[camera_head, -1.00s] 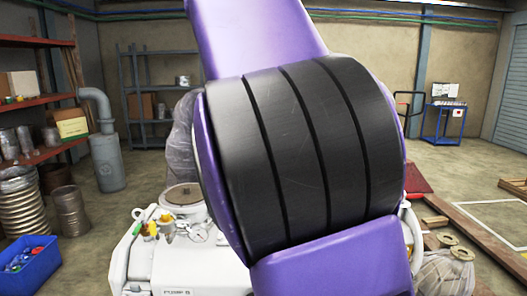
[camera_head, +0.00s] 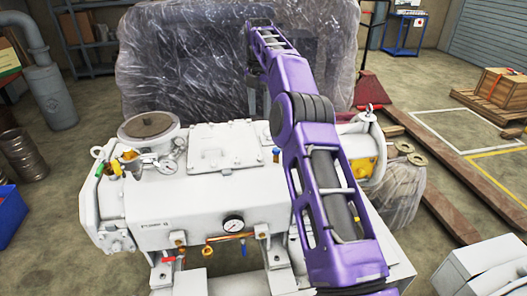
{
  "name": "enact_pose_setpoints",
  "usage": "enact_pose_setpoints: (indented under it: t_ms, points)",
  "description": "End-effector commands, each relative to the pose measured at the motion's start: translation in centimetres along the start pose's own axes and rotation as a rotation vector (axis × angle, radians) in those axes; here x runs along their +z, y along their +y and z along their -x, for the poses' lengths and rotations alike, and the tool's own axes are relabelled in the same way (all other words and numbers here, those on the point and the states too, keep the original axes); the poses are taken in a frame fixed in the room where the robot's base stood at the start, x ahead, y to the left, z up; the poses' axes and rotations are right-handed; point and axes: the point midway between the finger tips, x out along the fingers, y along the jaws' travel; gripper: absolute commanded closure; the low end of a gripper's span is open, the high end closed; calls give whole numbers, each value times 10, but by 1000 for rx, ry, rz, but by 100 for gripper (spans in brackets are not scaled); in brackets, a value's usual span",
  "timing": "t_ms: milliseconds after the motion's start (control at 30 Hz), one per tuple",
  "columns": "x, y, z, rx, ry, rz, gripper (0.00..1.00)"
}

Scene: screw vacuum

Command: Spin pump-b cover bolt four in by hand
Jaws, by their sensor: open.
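A white vacuum pump (camera_head: 190,212) fills the lower middle. On its top is a flat rectangular cover plate (camera_head: 222,158) with small bolts or fittings too small to tell apart. I cannot pick out bolt four, nor read which pump this is. My purple arm reaches up from the lower right, across the pump's right part, and bends left above its back. My gripper cannot be made out; the far end of the arm shows only as a small dark shape against the wrapped bulk.
A plastic-wrapped bulk (camera_head: 185,62) stands close behind the pump. A round flanged port (camera_head: 150,128), gauge (camera_head: 233,224) and small valves project from the pump. A wooden crate (camera_head: 503,88) sits on a pallet at right.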

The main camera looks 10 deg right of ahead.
Motion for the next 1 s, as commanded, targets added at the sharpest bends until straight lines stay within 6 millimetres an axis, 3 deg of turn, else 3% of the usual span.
enact_pose_setpoints:
  t_ms: [200,700,1000]
  points:
    - [0,-2,-23,-4,0,-1,44]
    - [0,-2,-133,-4,-2,-3,44]
    - [0,-1,-164,-3,-4,-3,44]
